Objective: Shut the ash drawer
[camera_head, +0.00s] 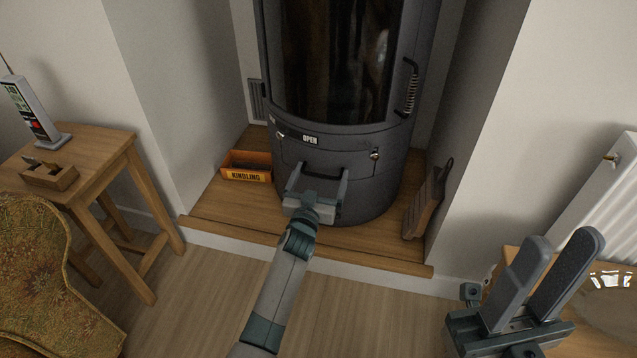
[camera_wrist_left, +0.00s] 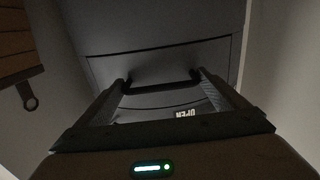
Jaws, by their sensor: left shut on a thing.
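The ash drawer (camera_head: 338,157) is the dark grey panel low on the front of the round stove (camera_head: 395,165). Its black bar handle (camera_wrist_left: 165,88) runs across the left wrist view, where the drawer front (camera_wrist_left: 160,65) also shows. My left gripper (camera_head: 320,174) is shut on this handle, one finger at each end. The drawer front looks nearly flush with the stove body, but I cannot tell exactly whether a gap remains. My right gripper (camera_head: 553,270) is open and empty at the lower right, well away from the stove.
An "OPEN" label (camera_head: 310,140) sits above the drawer. A kindling box (camera_head: 246,166) stands left of the stove on the wooden hearth (camera_head: 232,205). A wooden-sided object (camera_head: 424,205) leans at the right. A side table (camera_head: 105,150) and patterned chair (camera_head: 45,280) are left; a radiator (camera_head: 605,195) is right.

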